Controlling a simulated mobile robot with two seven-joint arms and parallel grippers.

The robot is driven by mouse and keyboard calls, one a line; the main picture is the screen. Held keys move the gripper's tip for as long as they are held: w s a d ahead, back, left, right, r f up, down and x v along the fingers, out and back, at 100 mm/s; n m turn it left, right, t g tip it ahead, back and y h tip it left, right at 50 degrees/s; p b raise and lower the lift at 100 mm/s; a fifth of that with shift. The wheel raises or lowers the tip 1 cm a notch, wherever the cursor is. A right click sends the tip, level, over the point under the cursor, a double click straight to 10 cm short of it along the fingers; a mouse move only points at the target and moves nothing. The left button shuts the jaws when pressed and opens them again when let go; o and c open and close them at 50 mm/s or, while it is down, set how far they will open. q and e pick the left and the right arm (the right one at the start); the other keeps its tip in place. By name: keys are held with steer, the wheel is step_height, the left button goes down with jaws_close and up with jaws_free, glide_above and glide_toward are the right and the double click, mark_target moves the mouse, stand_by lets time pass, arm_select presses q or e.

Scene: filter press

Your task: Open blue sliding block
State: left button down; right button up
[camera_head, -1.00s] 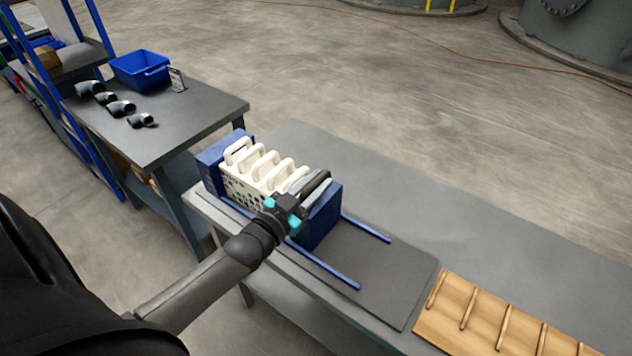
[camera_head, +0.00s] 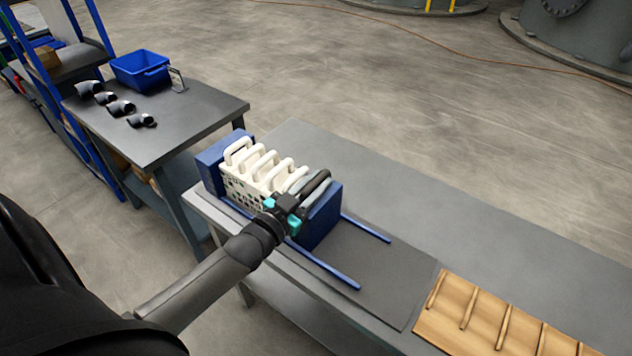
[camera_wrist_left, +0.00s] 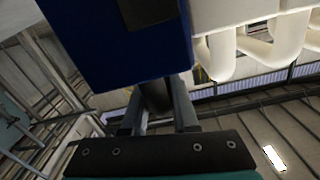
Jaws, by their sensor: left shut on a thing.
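The blue sliding block (camera_head: 322,216) stands upright at the right end of a row of white filter plates (camera_head: 258,172), on two blue rails (camera_head: 322,264). It is close against the plates. A dark handle (camera_head: 317,181) sits at its top. My left gripper (camera_head: 302,197) is at this handle from the near side and is shut on it. In the left wrist view, the gripper's two fingers (camera_wrist_left: 158,108) flank a dark bar below the blue block (camera_wrist_left: 120,50), with white plate handles (camera_wrist_left: 250,45) to the right. My right gripper is not in view.
A fixed blue end block (camera_head: 213,160) stands left of the plates. The rails run clear to the right over a dark mat (camera_head: 385,285). A wooden slotted rack (camera_head: 500,320) lies beyond.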

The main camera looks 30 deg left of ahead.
arm_select(q)
steer(key=shift+a, duration=0.1)
steer(key=d+p, duration=0.3)
steer(key=d, duration=0.7)
steer(key=shift+s, duration=0.4)
steer(key=c, duration=0.7)
jaws_free()
steer(key=s, duration=1)
steer(key=s+a, duration=0.1)
steer(key=s, duration=0.4)
steer(key=shift+s+a+p, duration=0.1)
steer(key=shift+p, duration=0.25)
